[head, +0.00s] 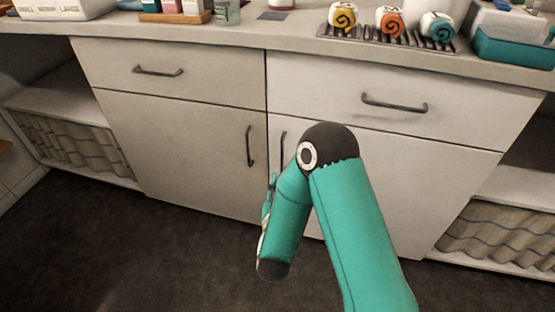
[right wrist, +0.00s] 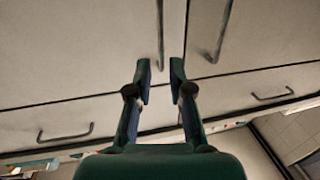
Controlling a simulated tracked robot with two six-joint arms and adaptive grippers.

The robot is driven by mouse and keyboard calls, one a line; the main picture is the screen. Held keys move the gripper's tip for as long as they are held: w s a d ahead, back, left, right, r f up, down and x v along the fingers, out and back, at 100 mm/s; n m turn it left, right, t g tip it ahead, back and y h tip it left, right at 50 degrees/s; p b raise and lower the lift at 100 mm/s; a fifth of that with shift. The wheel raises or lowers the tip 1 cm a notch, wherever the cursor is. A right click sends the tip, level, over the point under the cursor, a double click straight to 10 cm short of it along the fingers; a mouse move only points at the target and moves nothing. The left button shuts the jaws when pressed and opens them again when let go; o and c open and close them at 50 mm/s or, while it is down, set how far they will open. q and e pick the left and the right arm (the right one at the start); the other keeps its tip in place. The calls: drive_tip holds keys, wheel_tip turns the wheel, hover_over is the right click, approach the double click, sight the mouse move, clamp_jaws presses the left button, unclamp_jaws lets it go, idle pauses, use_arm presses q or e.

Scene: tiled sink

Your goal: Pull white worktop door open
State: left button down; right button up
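The white worktop has a left door (head: 185,150) and a right door (head: 440,185) below two drawers. The left door's dark upright handle (head: 249,146) is in plain sight. The right door's handle (head: 283,150) is partly hidden behind my right arm. My right gripper is mostly hidden by its arm in the head view. In the right wrist view, my right gripper (right wrist: 161,75) is open and empty. One upright door handle (right wrist: 160,35) lies in line with the gap between its fingers, apart from them. The other handle (right wrist: 222,30) is to the right. Both doors look shut. My left gripper is out of view.
The drawers have dark horizontal handles (head: 158,71) and (head: 394,103). On the counter edge above stand swirl-marked jars (head: 389,20) on a dark rack, and a teal box (head: 515,48). The dark floor (head: 130,260) in front is clear.

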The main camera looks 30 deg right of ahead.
sight(282, 157)
drive_tip(key=b+x, duration=0.1)
drive_tip(key=x, duration=0.9)
drive_tip(key=shift+w+d, duration=0.25)
clamp_jaws()
